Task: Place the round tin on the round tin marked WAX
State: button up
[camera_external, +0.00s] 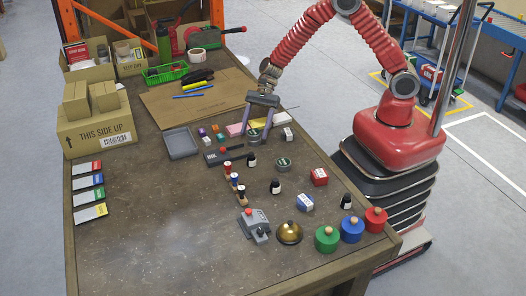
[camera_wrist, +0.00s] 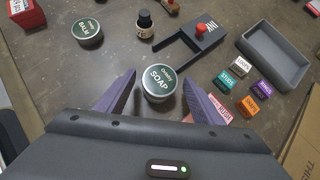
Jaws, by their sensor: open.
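A round dark green tin (camera_wrist: 157,82) with a white rim, its lid reading SOAP, appears between the two open fingers of my gripper (camera_wrist: 158,75). Clear gaps show on both sides, so it is not gripped. In the external view this tin (camera_external: 254,135) stands on the table under my gripper (camera_external: 256,132), partly hidden by the fingers. A second round green tin (camera_wrist: 88,32) is at the upper left of the wrist view; its lid seems to read BALM. It also shows in the external view (camera_external: 284,163). I cannot read WAX on either lid.
A black-capped bottle (camera_wrist: 144,23) and a dark slotted holder (camera_wrist: 199,37) stand close to the SOAP tin. Small labelled cubes (camera_wrist: 239,66) and a grey tray (camera_wrist: 275,57) are to the right. A red box (camera_external: 319,177) and a bell (camera_external: 289,232) lie nearer the front.

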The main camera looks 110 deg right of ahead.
jog(key=shift+r, duration=0.1)
jog(key=v, duration=1.2)
dwell(0.4)
jog(key=s+a+r+n+g+h, duration=0.1)
jog(key=s+a+r+n, duration=0.4)
jog(key=a, duration=0.3)
jog(key=s+a+r+n+g+h, duration=0.1)
jog(key=s+a+r+n+g, duration=0.1)
jog(key=s+a+r+n, duration=0.4)
jog(key=s+a+r+n+t+h, duration=0.1)
jog(key=s+a+r+n+h, duration=0.1)
jog(key=s+n, duration=0.4)
jog(key=s+a+r+n+t+h, duration=0.1)
jog(key=s+a+n, duration=0.4)
jog(key=n, duration=0.5)
jog(key=shift+s+a+r+h, duration=0.25)
jog(key=shift+s+r+h, duration=0.4)
jog(key=shift+r, duration=0.3)
